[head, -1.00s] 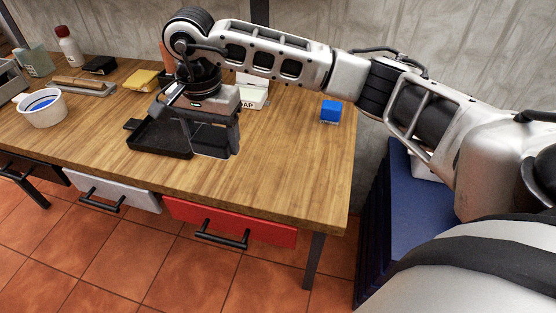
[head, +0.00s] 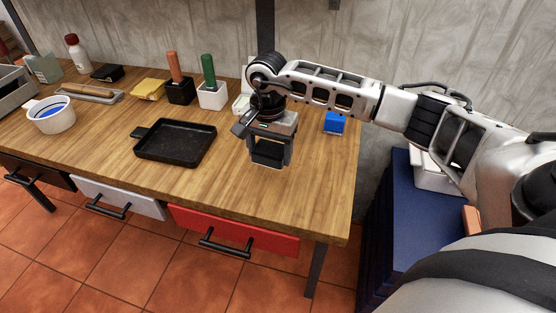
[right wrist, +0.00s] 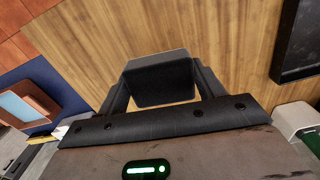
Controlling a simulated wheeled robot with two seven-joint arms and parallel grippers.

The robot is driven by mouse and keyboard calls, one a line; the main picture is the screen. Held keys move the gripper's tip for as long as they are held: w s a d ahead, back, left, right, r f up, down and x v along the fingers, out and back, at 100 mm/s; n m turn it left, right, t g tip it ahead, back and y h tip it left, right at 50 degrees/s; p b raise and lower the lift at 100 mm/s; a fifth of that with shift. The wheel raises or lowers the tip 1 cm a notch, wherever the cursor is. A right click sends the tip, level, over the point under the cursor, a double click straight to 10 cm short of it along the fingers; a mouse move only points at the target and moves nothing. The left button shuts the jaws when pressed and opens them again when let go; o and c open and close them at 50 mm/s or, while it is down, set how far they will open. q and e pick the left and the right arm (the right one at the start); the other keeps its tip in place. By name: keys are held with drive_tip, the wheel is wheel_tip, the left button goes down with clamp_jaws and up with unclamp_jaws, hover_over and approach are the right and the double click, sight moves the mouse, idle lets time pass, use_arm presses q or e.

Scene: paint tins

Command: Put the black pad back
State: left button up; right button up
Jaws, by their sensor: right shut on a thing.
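My right gripper (head: 268,158) is shut on a black pad (right wrist: 160,80), a dark block held between its two fingers in the right wrist view. In the head view the pad (head: 267,152) shows as a dark shape between the fingers, over the bare wood right of the black tray (head: 176,141). I cannot tell whether it touches the table. Another low black block (head: 107,72) lies at the back left, beyond a yellow pad (head: 148,89). My left gripper is not in view.
An orange-handled tool stands in a black holder (head: 180,93), a green-handled one in a white holder (head: 212,97). A blue cube (head: 334,124) sits at the back right. A white cup (head: 50,115) is at left. The front right tabletop is clear above the red drawer (head: 235,232).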

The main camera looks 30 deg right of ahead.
sight(278, 146)
drive_tip(key=d+f, duration=0.2)
drive_tip(key=shift+d+f, duration=0.1)
drive_tip(key=shift+f, duration=0.2)
drive_tip(key=shift+d+f+p, duration=0.1)
drive_tip(key=shift+f+p, duration=0.2)
drive_tip(key=shift+f, duration=1.1)
drive_tip(key=shift+f, duration=0.1)
drive_tip(key=shift+f, duration=0.15)
drive_tip(key=o, duration=1)
